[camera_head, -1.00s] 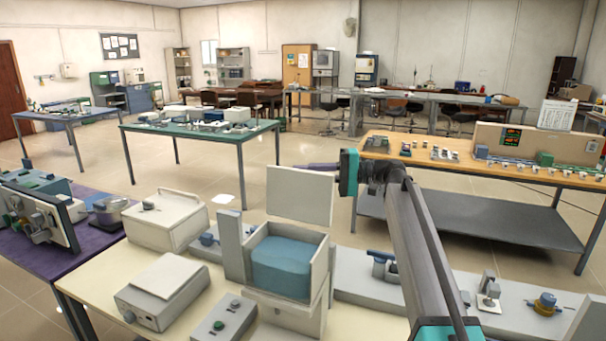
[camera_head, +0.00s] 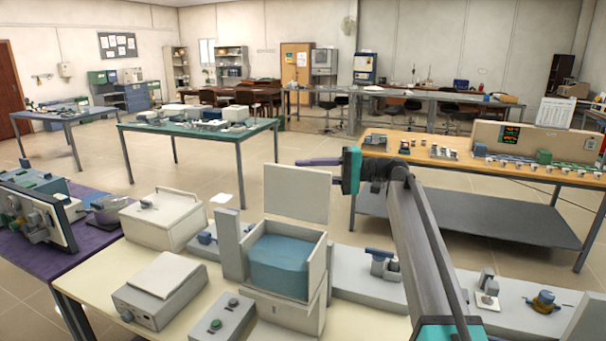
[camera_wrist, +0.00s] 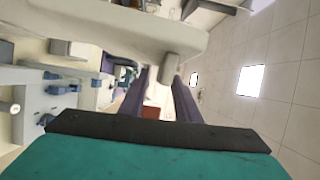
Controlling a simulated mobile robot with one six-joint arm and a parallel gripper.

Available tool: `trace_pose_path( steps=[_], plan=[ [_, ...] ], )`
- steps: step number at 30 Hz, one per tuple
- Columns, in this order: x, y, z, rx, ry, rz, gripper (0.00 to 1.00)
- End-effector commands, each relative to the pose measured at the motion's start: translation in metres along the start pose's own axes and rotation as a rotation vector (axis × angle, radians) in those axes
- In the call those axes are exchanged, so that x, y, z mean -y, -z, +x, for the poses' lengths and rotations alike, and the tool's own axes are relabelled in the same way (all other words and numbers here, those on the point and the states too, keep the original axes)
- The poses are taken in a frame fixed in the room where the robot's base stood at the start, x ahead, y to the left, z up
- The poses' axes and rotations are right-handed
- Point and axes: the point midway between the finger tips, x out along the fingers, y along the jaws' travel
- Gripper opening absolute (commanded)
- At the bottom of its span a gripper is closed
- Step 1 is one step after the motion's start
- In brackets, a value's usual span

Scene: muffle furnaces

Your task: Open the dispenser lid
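The dispenser (camera_head: 236,262) is a pale box with a blue mass inside, on the cream table in the head view. Its flat pale lid (camera_head: 296,194) stands upright above the box's back edge. My gripper (camera_head: 300,162) comes from the right, its purple fingers level with the lid's top edge. In the wrist view, the fingers (camera_wrist: 165,82) are apart with a gap between them. A pale slab, seemingly the lid (camera_wrist: 120,32), crosses the top of that view. A grey stub (camera_wrist: 170,67) on it lies near the fingertips. I cannot tell whether they touch.
A white box (camera_head: 162,220) and a grey device (camera_head: 160,292) stand left of the dispenser. A small switch box (camera_head: 217,325) is in front. Small fixtures on a grey strip (camera_head: 430,290) lie to the right, under my arm. Open floor lies behind the table.

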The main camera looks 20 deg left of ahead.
Motion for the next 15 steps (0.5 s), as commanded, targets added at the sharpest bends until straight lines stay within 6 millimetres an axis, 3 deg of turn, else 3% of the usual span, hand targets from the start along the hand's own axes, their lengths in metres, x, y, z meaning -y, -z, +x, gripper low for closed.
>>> trace_pose_path(
  steps=[15],
  plan=[
    [-0.003,0.001,-0.079,-0.003,-0.002,-0.001,0.30]
  ],
)
